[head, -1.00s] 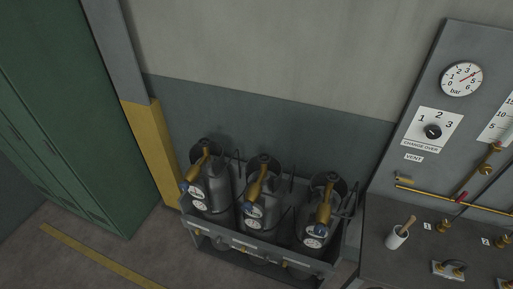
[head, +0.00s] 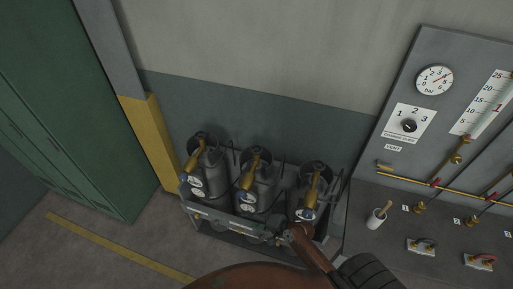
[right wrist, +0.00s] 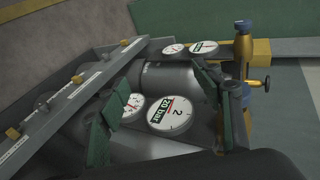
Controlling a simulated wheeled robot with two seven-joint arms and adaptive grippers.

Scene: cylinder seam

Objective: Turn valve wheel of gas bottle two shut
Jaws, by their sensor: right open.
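Three grey gas bottles stand in a rack. Bottle two is the middle one (head: 262,190), with a brass valve body (head: 249,172) and a dark round wheel (head: 257,154) at its top. My right gripper (head: 284,232) is low in front of the rack, between the middle and right bottles in the picture. In the right wrist view its green-padded fingers (right wrist: 160,105) are apart and empty, with a round dial marked 2 and 20 bar (right wrist: 172,114) beyond and between them. I cannot tell any touching. My left gripper is out of view.
The rack's front rail (head: 215,216) runs before the bottles. At right is a grey panel with a gauge (head: 434,80), a selector knob (head: 409,126) and a bench with a white cup (head: 376,219). Green lockers (head: 70,110) stand at left; the floor before them is clear.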

